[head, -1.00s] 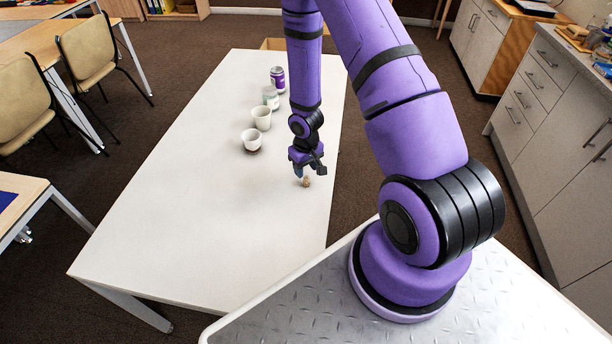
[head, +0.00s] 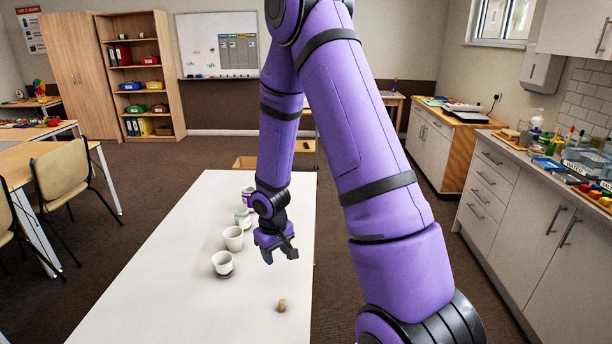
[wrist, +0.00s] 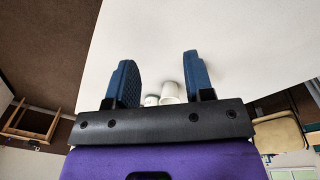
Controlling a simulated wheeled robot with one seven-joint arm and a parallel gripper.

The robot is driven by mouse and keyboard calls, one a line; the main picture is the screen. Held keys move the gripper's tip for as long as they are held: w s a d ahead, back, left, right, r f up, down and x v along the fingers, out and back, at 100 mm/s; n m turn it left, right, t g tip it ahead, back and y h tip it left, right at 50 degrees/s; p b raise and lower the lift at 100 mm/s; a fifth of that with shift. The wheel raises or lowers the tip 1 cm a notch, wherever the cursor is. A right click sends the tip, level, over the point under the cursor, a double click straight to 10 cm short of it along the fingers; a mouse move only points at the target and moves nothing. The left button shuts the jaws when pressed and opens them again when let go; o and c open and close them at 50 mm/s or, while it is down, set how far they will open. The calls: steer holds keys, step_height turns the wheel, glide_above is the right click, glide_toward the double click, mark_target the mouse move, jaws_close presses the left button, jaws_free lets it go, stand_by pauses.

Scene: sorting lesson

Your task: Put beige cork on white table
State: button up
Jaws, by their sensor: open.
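The beige cork (head: 281,305) stands on the white table (head: 150,290) near its right edge in the head view. My gripper (head: 281,258) is above the table, higher than the cork and apart from it. In the wrist view my gripper's two blue fingers (wrist: 160,78) are spread with nothing between them close by. The cork does not show in the wrist view. The bare top of the white table also shows there (wrist: 230,35).
Two white cups (head: 222,263) (head: 233,238) stand in a row left of my gripper, with a greenish-white cup (head: 243,217) and a purple can (head: 247,195) behind them. The table's left and front parts are clear. Counters (head: 540,190) stand at right.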

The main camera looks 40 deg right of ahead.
steer(key=s+a+r+t, duration=0.1)
steer(key=s+a+r, duration=0.15)
steer(key=r, duration=0.95)
steer(key=s+a+r+t, duration=0.1)
steer(key=s+r, duration=0.3)
steer(key=r, duration=0.8)
steer(key=s+a+r+t, duration=0.1)
steer(key=s+a+r, duration=0.1)
steer(key=s+r, duration=0.4)
steer(key=s+a+r+t, duration=0.1)
steer(key=s+a+r, duration=0.2)
steer(key=s, duration=0.7)
step_height(320, 180, up, 3)
steer(key=shift+a+f+t+y, duration=0.1)
steer(key=shift+a+t+y, duration=0.05)
steer(key=shift+t+y, duration=0.2)
